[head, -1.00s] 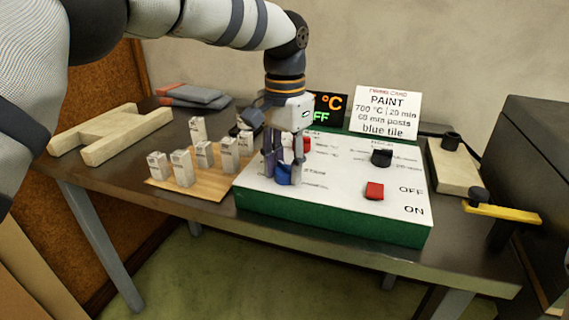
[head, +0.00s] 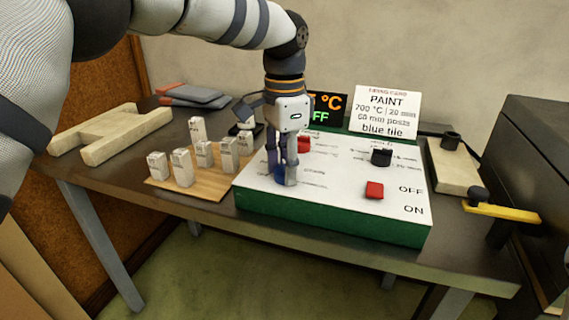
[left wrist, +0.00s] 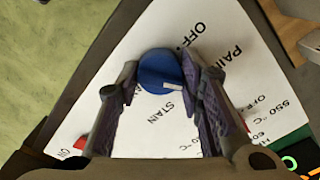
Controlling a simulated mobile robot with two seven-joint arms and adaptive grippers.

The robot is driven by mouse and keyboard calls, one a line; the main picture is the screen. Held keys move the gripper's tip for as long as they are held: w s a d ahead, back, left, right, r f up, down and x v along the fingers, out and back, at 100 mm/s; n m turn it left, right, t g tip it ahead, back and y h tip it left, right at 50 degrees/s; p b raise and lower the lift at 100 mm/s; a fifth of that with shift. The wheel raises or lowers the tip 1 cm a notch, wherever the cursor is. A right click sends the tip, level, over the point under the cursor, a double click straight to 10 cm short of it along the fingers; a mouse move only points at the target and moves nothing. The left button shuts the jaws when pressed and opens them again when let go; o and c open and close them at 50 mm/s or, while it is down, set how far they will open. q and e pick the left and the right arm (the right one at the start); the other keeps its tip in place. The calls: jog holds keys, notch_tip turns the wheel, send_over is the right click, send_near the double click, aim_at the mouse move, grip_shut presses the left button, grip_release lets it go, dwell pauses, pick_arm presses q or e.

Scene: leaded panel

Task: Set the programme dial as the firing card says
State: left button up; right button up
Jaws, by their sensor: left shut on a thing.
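The blue programme dial (left wrist: 158,68) is round with a short white mark, seen in the left wrist view. Words printed around it include STAIN, OFF and PAIN, the last cut short. I cannot tell surely which word the mark points at. My left gripper (head: 283,180) points down at the left of the white-topped control box (head: 335,219) and is shut on the dial, which its fingers mostly hide in the head view (head: 279,174). My right gripper is not in view.
The box also bears a red knob (head: 304,144), a black knob (head: 381,157) and a red switch (head: 374,190) by OFF and ON. A dark display (head: 327,107) stands behind. Several white blocks stand on a wooden board (head: 213,186) to the left.

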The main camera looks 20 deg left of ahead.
pick_arm(q)
jog(key=o, duration=1.2)
jog(key=shift+c, duration=0.2)
jog(key=shift+r, duration=0.1)
notch_tip(320, 180, up, 12)
